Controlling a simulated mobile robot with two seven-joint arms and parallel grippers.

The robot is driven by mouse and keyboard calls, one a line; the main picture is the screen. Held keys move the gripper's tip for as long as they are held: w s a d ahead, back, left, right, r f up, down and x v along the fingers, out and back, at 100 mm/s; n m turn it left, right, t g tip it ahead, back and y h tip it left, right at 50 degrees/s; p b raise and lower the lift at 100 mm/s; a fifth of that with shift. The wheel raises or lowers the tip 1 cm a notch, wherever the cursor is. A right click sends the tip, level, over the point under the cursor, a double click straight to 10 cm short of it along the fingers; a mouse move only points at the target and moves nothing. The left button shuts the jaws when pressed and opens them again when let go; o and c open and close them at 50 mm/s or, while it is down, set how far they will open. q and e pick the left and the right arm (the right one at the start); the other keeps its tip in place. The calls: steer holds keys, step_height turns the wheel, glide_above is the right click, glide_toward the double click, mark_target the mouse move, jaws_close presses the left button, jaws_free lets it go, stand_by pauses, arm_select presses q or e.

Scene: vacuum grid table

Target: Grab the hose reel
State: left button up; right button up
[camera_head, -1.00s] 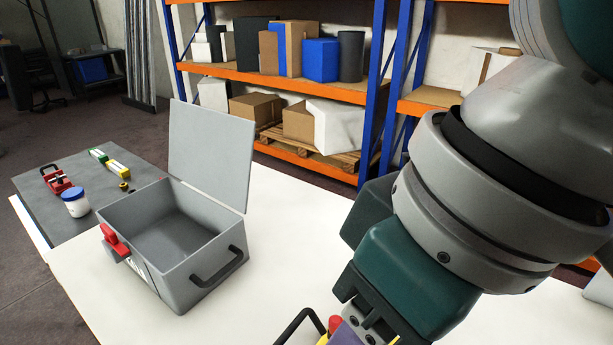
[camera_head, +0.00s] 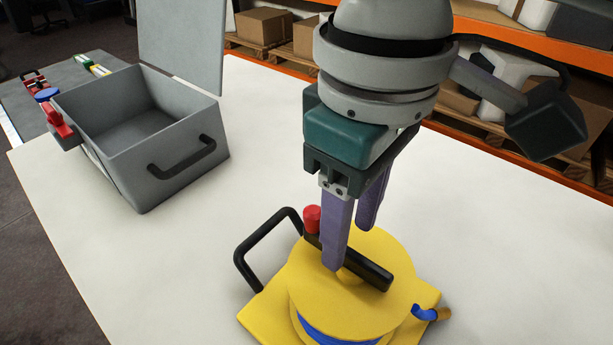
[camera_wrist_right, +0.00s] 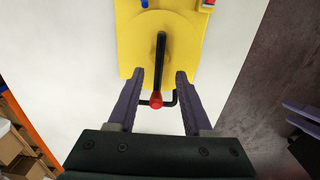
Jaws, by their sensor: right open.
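The yellow hose reel (camera_head: 390,260) lies on the white table at the bottom of the head view, with blue hose showing at its side. It has a black crank (camera_head: 370,270) with a red knob (camera_head: 312,218) and a black carry handle (camera_head: 250,240). My right gripper (camera_head: 352,246) is open, pointing down over the reel. In the right wrist view its fingertips (camera_wrist_right: 160,74) are on either side of the crank (camera_wrist_right: 161,60), with no grip on it. Contact with the reel cannot be told. Purple fingers of my left gripper (camera_wrist_right: 302,115) show at that view's right edge, cut off.
An open grey case (camera_head: 185,160) with a raised lid stands at the table's left. Beyond it is a dark mat (camera_head: 75,70) with small items. Shelving with boxes (camera_head: 265,25) stands behind the table. The white table (camera_head: 90,270) is clear left of the reel.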

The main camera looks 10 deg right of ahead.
mark_target(350, 251)
step_height(350, 251, down, 3)
steer(key=shift+d+f, duration=0.1)
steer(key=shift+d, duration=0.05)
steer(key=shift+c, duration=0.3)
jaws_close()
stand_by(1.1)
